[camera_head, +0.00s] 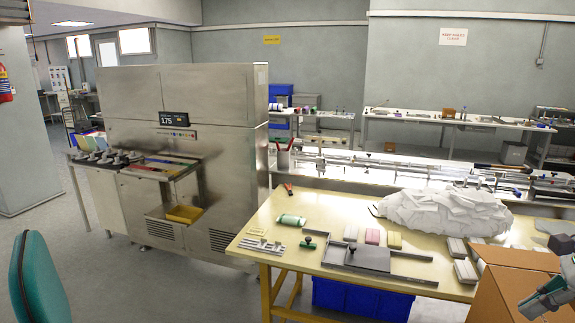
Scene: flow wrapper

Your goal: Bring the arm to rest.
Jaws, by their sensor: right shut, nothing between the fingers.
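My right gripper (541,302) shows at the lower right edge of the head view, partly cut off by the frame. It is in front of the cardboard box (505,285), with its fingers shut and nothing between them. A dark part of my right arm shows just above it at the right edge. My left gripper and left arm are not in view.
A yellow table (340,207) holds a large pile of white packets (440,212), a grey metal tray (372,256), small blocks and a green item (291,220). A blue bin (360,298) is under it. A steel machine (185,95) stands left; a teal chair (38,280) is nearer.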

